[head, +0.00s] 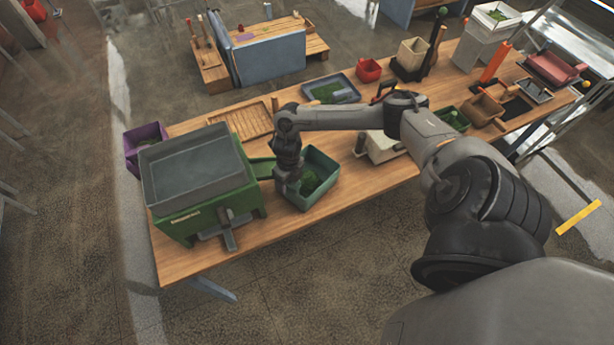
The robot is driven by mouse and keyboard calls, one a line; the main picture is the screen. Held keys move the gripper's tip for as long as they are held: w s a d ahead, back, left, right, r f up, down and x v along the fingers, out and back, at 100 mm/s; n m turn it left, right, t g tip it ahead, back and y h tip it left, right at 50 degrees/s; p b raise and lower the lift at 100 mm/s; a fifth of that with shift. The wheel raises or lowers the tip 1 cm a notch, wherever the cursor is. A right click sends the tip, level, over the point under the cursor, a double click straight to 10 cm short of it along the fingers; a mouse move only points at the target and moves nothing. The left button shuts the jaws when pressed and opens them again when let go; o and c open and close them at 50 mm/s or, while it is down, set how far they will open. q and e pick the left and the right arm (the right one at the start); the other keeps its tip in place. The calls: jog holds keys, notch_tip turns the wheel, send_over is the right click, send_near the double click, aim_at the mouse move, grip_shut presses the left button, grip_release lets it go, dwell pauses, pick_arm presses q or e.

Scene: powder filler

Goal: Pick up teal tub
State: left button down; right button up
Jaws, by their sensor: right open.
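The teal tub (325,162) stands on the wooden table, just right of the green powder filler, with green powder inside. My right gripper (287,186) points down at the tub's left side, over or beside its left wall. It is open; its fingertips are small and dark here, and I cannot tell whether they straddle the wall. The arm's wrist hides part of the tub's left rim. My left gripper is not in view.
The green filler (240,205) with a grey hopper tray (195,165) stands close on the left. A purple bin (133,150) is behind it. A wooden tray (240,121) and a grey-blue tray (346,82) lie farther back. Table space in front of the tub is clear.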

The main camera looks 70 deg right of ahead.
grip_shut()
dwell(0.3)
jog(key=shift+r, duration=0.1)
dwell(0.4)
